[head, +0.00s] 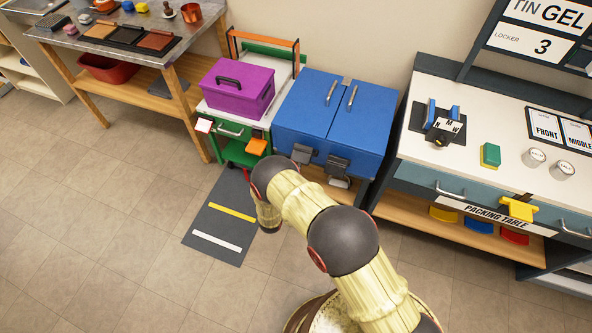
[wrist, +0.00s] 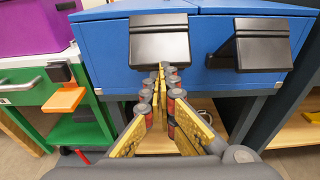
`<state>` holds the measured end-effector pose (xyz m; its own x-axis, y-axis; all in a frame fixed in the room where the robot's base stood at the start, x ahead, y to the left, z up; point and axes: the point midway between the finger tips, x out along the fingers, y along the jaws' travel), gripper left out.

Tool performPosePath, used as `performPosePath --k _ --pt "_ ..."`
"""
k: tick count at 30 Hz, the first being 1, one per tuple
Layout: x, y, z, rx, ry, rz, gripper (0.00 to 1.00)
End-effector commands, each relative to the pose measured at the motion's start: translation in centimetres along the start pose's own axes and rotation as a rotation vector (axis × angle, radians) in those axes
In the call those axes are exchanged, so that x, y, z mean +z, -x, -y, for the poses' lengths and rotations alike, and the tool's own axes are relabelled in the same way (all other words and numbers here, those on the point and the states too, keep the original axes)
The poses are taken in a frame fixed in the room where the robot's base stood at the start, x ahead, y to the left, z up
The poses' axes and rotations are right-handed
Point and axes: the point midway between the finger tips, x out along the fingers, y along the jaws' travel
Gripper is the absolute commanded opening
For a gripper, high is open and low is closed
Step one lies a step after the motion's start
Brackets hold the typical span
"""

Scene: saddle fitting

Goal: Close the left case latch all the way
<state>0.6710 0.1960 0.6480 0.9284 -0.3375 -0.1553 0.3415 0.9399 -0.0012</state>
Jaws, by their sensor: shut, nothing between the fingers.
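The blue case (head: 330,110) has two dark latches on its front, under two lid panels with handles. The left case latch (head: 303,153) also shows in the wrist view (wrist: 160,48), with a grey upper plate and a black front that juts out from the case. I cannot tell how far it is closed. The right latch (head: 338,167) looks similar and sits to its right in the wrist view (wrist: 262,45). My gripper (wrist: 161,70) is shut and empty, its tips just below the left latch in the picture. Contact is unclear. In the head view my arm hides the fingers.
A green cart (head: 232,128) with a purple box (head: 238,88) and an orange flap (head: 257,146) stands left of the case. The packing table (head: 415,165) stands close on the right. Open floor (head: 130,240) lies to the front left.

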Motion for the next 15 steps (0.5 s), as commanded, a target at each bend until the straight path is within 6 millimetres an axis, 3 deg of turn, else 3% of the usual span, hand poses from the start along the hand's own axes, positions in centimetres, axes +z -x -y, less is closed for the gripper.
performPosePath --k 3,15 --pt "2.1 -0.2 -0.1 -0.001 -0.006 -0.069 0.00" --pt "6.5 -1.7 0.0 0.000 -0.006 -0.411 0.00"
